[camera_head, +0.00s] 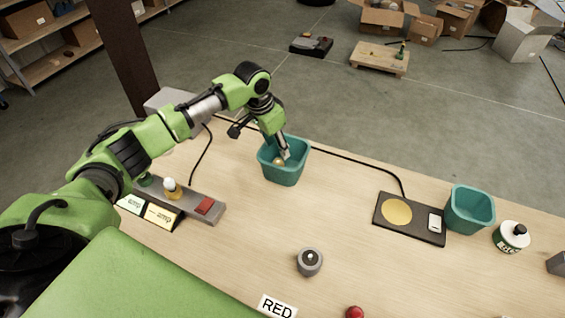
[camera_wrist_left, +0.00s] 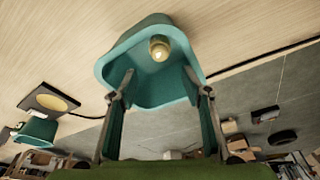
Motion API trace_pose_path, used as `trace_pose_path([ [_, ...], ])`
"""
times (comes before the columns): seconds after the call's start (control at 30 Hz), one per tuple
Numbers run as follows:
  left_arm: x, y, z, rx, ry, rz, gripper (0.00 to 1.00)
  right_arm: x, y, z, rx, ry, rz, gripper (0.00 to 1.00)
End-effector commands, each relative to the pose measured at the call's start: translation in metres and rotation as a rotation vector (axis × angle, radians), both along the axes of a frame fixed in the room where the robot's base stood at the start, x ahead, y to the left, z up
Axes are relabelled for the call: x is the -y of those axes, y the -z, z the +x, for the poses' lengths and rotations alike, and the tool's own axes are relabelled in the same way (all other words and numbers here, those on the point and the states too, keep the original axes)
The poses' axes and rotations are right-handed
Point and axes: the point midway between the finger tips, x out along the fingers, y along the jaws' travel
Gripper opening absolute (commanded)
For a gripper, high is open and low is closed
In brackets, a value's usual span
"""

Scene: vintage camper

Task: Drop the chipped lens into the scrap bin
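My left gripper (camera_head: 285,153) points down into a teal bin (camera_head: 284,177) near the back of the table. In the left wrist view, its two fingers stand wide apart (camera_wrist_left: 160,76) with nothing between them. A small yellowish, round lens (camera_head: 278,161) is inside this bin. It also shows in the left wrist view, inside the teal bin (camera_wrist_left: 126,46), ahead of the open fingers (camera_wrist_left: 158,48). I cannot see a chip or a label on the bin. My right gripper is not in view.
A grey tray with a red button (camera_head: 205,206) is at the left. A grey round part (camera_head: 310,261) and a RED sign (camera_head: 277,306) are in front.

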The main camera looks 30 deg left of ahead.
Motion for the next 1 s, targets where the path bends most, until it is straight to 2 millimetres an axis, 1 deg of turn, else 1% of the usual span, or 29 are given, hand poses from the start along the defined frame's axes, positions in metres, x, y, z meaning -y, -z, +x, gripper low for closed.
trace_pose_path([
  [0.17,-0.002,-0.002,0.000,0.001,-0.001,0.002,0.45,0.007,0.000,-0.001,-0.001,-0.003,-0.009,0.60],
  [0.27,-0.002,-0.012,-0.002,0.002,-0.002,0.002,0.45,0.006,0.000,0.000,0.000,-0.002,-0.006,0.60],
  [0.37,-0.004,-0.029,-0.006,0.004,-0.001,0.001,0.45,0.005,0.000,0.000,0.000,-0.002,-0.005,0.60],
  [0.6,-0.008,-0.080,-0.017,0.005,-0.001,0.001,0.45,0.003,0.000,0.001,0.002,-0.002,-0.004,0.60],
  [0.7,-0.010,-0.096,-0.022,0.002,0.000,0.002,0.45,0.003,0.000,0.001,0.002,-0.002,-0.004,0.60],
  [0.83,-0.011,-0.110,-0.025,0.001,0.000,0.000,0.45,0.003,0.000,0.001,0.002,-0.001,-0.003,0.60],
  [1.0,-0.011,-0.116,-0.027,-0.001,0.001,0.001,0.45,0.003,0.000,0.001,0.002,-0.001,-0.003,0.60],
])
